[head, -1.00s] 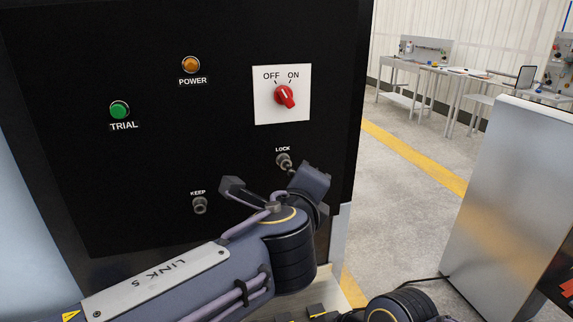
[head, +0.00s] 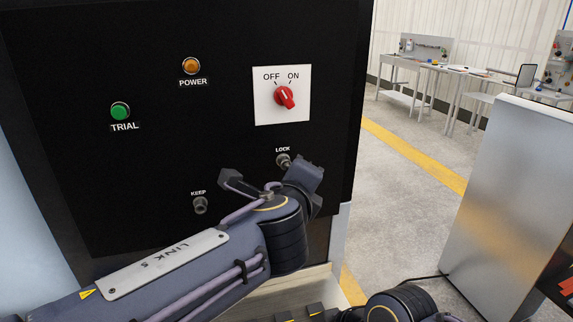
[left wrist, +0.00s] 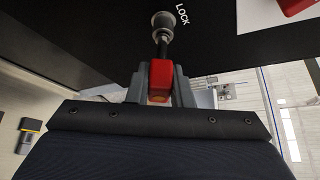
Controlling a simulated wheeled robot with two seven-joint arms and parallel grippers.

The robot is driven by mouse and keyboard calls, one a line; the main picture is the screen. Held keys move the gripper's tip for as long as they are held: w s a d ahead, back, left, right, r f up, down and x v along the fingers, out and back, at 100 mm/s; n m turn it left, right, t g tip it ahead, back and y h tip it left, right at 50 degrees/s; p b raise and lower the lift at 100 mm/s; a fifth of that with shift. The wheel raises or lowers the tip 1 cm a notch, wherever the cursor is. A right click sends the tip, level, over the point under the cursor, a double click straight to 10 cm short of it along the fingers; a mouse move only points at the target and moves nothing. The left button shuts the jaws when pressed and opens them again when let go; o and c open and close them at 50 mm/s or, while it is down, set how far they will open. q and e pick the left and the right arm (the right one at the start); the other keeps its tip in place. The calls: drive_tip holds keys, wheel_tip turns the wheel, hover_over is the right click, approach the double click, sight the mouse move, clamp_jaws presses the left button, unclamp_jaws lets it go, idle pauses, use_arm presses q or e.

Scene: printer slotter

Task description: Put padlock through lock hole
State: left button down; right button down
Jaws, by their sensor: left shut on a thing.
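The lock post (head: 283,160) is a small metal stud under the LOCK label on the black panel (head: 150,190). It also shows at the top of the left wrist view (left wrist: 163,22). My left gripper (left wrist: 160,90) is shut on the red padlock (left wrist: 160,74), held between its fingers just in front of the post. The padlock's dark shackle lines up with the post's end; I cannot tell whether it passes through the hole. In the head view my left gripper (head: 270,183) is just below the post and the padlock is hidden. My right gripper is not visible.
The panel also has a KEEP post (head: 200,205), a red OFF/ON knob (head: 285,97), an orange POWER light (head: 191,66) and a green TRIAL button (head: 120,111). A grey cabinet (head: 500,200) stands at the right. Open floor lies between.

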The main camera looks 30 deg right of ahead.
use_arm(q)
drive_tip(key=shift+w, duration=0.1)
idle(0.6)
drive_tip(key=c, duration=1.2)
unclamp_jaws()
